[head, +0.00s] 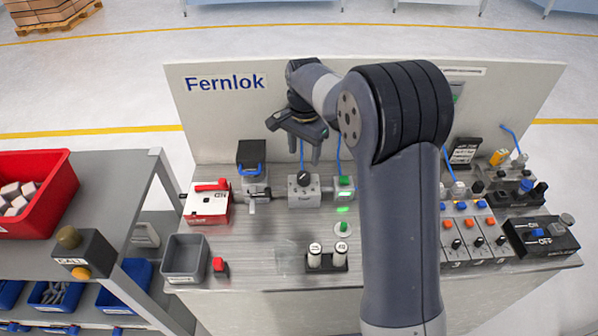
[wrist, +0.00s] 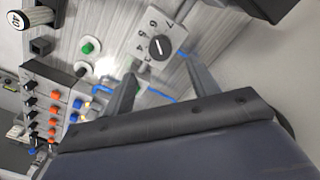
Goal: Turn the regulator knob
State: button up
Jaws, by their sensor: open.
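The regulator knob (head: 303,179) is a round black knob with a pale line on a grey block, at the middle of the bench. In the wrist view the knob (wrist: 160,46) shows beside printed digits on its light grey face. My gripper (head: 309,160) is open and empty, above and behind the knob in the head view. In the wrist view the two fingertips of my gripper (wrist: 158,70) are spread apart, with the knob just beyond the gap between them. No contact with the knob shows.
A blue hose (head: 339,160) rises beside the regulator. A red-and-white box (head: 208,207) and a clamp-like fixture (head: 251,172) stand to its left. A green button (head: 343,227) and two white cylinders (head: 314,250) are in front. The back panel (head: 230,125) stands behind. My arm hides part of the bench.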

aim_at(303, 176)
notch_tip(303, 176, down, 8)
jog(key=shift+f+p, duration=0.1)
jog(key=shift+p, duration=0.45)
jog(key=c, duration=1)
